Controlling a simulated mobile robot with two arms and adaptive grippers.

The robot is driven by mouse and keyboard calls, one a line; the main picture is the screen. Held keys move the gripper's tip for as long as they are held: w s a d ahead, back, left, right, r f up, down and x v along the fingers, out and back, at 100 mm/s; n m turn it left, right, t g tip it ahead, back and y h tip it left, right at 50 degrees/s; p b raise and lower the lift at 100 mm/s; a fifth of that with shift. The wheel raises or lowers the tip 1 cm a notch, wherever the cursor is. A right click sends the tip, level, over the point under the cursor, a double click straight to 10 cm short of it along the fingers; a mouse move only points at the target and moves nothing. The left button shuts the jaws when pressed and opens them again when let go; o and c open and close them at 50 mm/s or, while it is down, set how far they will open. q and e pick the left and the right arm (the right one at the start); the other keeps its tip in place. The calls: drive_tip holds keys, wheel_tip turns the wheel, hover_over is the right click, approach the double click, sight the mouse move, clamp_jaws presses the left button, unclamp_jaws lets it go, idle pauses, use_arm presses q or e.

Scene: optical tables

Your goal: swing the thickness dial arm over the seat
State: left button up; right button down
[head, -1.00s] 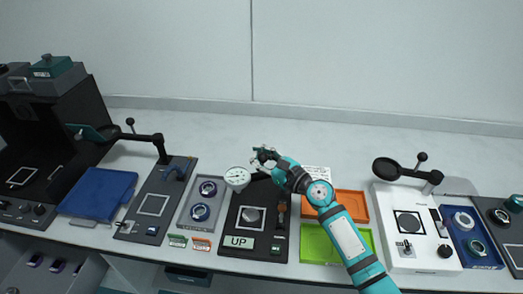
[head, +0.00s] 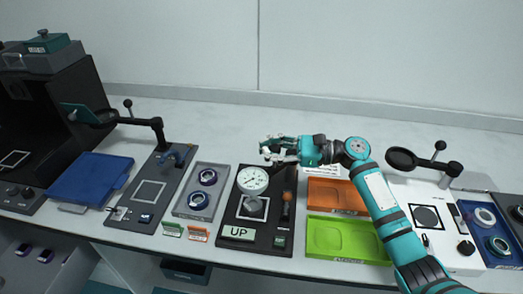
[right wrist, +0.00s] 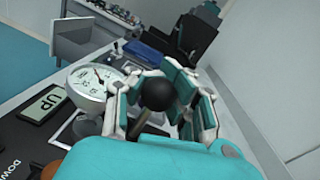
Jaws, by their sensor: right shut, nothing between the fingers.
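The white round thickness dial (head: 252,180) is over the back part of the black gauge station (head: 265,238) in the head view. It partly overlaps the grey round seat (head: 257,210), which sits in a white square outline. The dial also shows at the left of the right wrist view (right wrist: 96,86). My right gripper (head: 270,150) is just behind the dial, its fingers shut. In the right wrist view, a black ball knob (right wrist: 158,94) appears by the fingers (right wrist: 165,105); contact is unclear. Most of the dial arm is hidden. My left gripper is out of view.
An "UP" sign (head: 238,233) lies at the station's front, with an orange-brown handle (head: 286,208) to the right. Orange (head: 335,195) and green (head: 345,238) trays stand right, under my right arm. A grey tray with rings (head: 190,208) is left.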

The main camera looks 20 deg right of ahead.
sight(280, 151)
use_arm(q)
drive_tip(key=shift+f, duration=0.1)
use_arm(e)
drive_tip(key=shift+d+f, duration=0.15)
drive_tip(key=shift+d, duration=0.3)
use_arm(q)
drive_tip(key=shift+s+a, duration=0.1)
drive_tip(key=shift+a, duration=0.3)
use_arm(e)
drive_tip(key=shift+s+f+g, duration=0.1)
drive_tip(key=shift+f+g, duration=0.05)
drive_tip(key=shift+g, duration=0.15)
drive_tip(key=c, duration=1.6)
unclamp_jaws()
drive_tip(key=shift+s+d, duration=0.35)
drive_tip(key=shift+d, duration=0.2)
drive_tip(key=o, duration=0.4)
drive_tip(key=shift+s+d+r, duration=0.2)
drive_tip(key=shift+d, duration=0.25)
drive_tip(key=shift+o, duration=0.9)
drive_tip(key=shift+a, duration=0.1)
drive_tip(key=shift+w+a, duration=0.2)
drive_tip(key=shift+a, duration=0.15)
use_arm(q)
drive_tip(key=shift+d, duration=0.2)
use_arm(e)
drive_tip(key=v, duration=1.2)
